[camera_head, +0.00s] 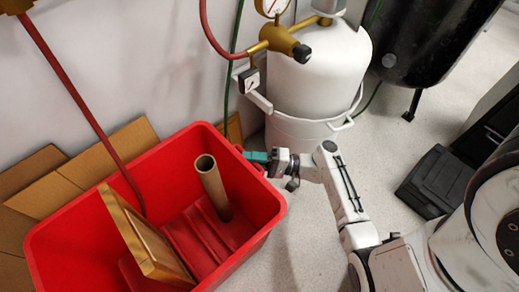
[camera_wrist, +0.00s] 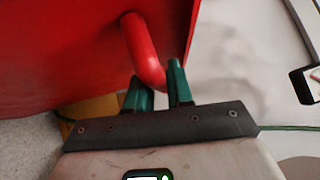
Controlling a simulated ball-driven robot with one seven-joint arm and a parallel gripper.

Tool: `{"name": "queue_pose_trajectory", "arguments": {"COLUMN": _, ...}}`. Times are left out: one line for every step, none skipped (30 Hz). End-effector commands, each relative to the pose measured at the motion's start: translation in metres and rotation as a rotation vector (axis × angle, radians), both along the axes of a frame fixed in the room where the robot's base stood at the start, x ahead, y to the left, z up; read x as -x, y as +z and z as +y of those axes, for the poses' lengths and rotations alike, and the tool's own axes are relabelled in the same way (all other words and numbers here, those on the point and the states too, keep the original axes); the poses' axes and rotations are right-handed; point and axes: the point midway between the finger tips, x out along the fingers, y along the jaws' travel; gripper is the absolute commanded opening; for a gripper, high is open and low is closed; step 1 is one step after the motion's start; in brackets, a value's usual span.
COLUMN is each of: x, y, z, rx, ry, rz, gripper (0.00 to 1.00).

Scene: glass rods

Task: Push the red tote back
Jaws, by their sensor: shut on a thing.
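The red tote (camera_head: 262,222) stands on the floor at the left in the head view. It holds a brown cardboard tube (camera_head: 212,185), a flat wooden-looking board (camera_head: 150,240) and ribbed red pieces. My gripper (camera_head: 256,157) is at the tote's far right corner, with teal fingers. In the wrist view the tote's wall (camera_wrist: 60,50) fills the upper left. A curved red handle (camera_wrist: 143,50) sticks out from it, and my gripper (camera_wrist: 158,88) is shut on its lower end. The handle is mostly hidden in the head view.
A white gas cylinder (camera_head: 318,75) with a brass valve stands behind the gripper. Flattened cardboard (camera_head: 45,185) leans against the wall behind the tote. A black tank (camera_head: 430,40) and dark boxes (camera_head: 435,180) are at the right. Floor (camera_head: 300,245) right of the tote is clear.

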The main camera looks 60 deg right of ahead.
Motion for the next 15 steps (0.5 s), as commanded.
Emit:
{"name": "queue_pose_trajectory", "arguments": {"x": -0.004, "y": 0.004, "z": 0.013, "rx": -0.003, "ry": 0.010, "rz": 0.002, "gripper": 0.00}}
{"name": "queue_pose_trajectory", "arguments": {"x": -0.005, "y": 0.003, "z": 0.018, "rx": -0.002, "ry": 0.010, "rz": 0.002, "gripper": 0.00}}
{"name": "queue_pose_trajectory", "arguments": {"x": -0.007, "y": 0.003, "z": 0.025, "rx": -0.002, "ry": 0.010, "rz": 0.002, "gripper": 0.00}}
{"name": "queue_pose_trajectory", "arguments": {"x": -0.009, "y": 0.003, "z": 0.030, "rx": -0.002, "ry": 0.010, "rz": 0.002, "gripper": 0.00}}
{"name": "queue_pose_trajectory", "arguments": {"x": -0.010, "y": 0.003, "z": 0.035, "rx": -0.001, "ry": 0.010, "rz": 0.001, "gripper": 0.00}}
{"name": "queue_pose_trajectory", "arguments": {"x": -0.012, "y": 0.003, "z": 0.042, "rx": -0.002, "ry": 0.011, "rz": 0.001, "gripper": 0.00}}
{"name": "queue_pose_trajectory", "arguments": {"x": -0.014, "y": 0.002, "z": 0.047, "rx": -0.002, "ry": 0.010, "rz": 0.002, "gripper": 0.00}}
{"name": "queue_pose_trajectory", "arguments": {"x": -0.015, "y": 0.002, "z": 0.053, "rx": -0.001, "ry": 0.010, "rz": 0.001, "gripper": 0.00}}
{"name": "queue_pose_trajectory", "arguments": {"x": -0.017, "y": 0.002, "z": 0.059, "rx": -0.001, "ry": 0.010, "rz": 0.001, "gripper": 0.00}}
{"name": "queue_pose_trajectory", "arguments": {"x": -0.019, "y": 0.002, "z": 0.064, "rx": -0.001, "ry": 0.009, "rz": 0.000, "gripper": 0.00}}
{"name": "queue_pose_trajectory", "arguments": {"x": -0.020, "y": 0.002, "z": 0.068, "rx": -0.001, "ry": 0.009, "rz": 0.000, "gripper": 0.00}}
{"name": "queue_pose_trajectory", "arguments": {"x": -0.022, "y": 0.001, "z": 0.073, "rx": -0.001, "ry": 0.008, "rz": 0.000, "gripper": 0.00}}
{"name": "queue_pose_trajectory", "arguments": {"x": -0.023, "y": 0.001, "z": 0.077, "rx": -0.001, "ry": 0.008, "rz": 0.000, "gripper": 0.00}}
{"name": "queue_pose_trajectory", "arguments": {"x": -0.023, "y": 0.001, "z": 0.080, "rx": -0.001, "ry": 0.008, "rz": 0.000, "gripper": 0.00}}
{"name": "queue_pose_trajectory", "arguments": {"x": -0.024, "y": 0.001, "z": 0.083, "rx": 0.000, "ry": 0.006, "rz": 0.001, "gripper": 0.00}}
